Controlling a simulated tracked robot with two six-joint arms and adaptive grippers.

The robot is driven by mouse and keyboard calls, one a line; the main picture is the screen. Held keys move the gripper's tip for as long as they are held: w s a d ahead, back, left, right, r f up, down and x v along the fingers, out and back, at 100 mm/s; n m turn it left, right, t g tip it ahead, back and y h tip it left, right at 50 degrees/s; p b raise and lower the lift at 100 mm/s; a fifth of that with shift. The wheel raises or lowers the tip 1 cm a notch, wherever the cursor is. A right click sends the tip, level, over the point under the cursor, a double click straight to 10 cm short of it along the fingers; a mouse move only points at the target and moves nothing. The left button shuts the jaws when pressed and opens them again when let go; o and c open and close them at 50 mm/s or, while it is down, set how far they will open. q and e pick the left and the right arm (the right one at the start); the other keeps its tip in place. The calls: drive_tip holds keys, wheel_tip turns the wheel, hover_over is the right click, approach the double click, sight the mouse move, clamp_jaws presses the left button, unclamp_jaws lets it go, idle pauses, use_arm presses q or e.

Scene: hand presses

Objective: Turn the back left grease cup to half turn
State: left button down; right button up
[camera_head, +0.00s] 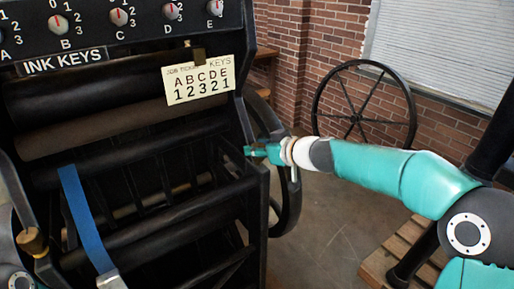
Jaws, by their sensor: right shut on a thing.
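My right gripper (261,151) reaches in from the right to the right side frame of the black press (256,190). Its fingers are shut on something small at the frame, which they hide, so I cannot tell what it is. A brass-coloured cup-like part (32,241) sits on the press at the lower left; I cannot tell whether it is the back left grease cup. No other grease cup shows clearly. A part of my left arm shows at the bottom left corner, but my left gripper is not in view.
The ink key panel (112,22) with several knobs runs along the top left. A job ticket (198,80) hangs below it. A spoked wheel (363,105) stands by the brick wall. A wooden pallet (376,271) lies at the lower right.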

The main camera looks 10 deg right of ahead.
drive_tip(key=shift+a+f+m+t+h+b, duration=0.1)
drive_tip(key=shift+f+m+t+h+b, duration=0.2)
drive_tip(key=shift+m+h+b, duration=0.3)
drive_tip(key=shift+r, duration=0.1)
drive_tip(key=shift+r+m+h, duration=0.15)
drive_tip(key=shift+m+h, duration=0.35)
drive_tip(key=shift+m+t+h, duration=0.4)
drive_tip(key=shift+m+h, duration=0.1)
drive_tip(key=shift+h, duration=0.1)
drive_tip(key=o, duration=1.2)
drive_tip(key=shift+c, duration=0.2)
drive_tip(key=shift+s+r, duration=0.1)
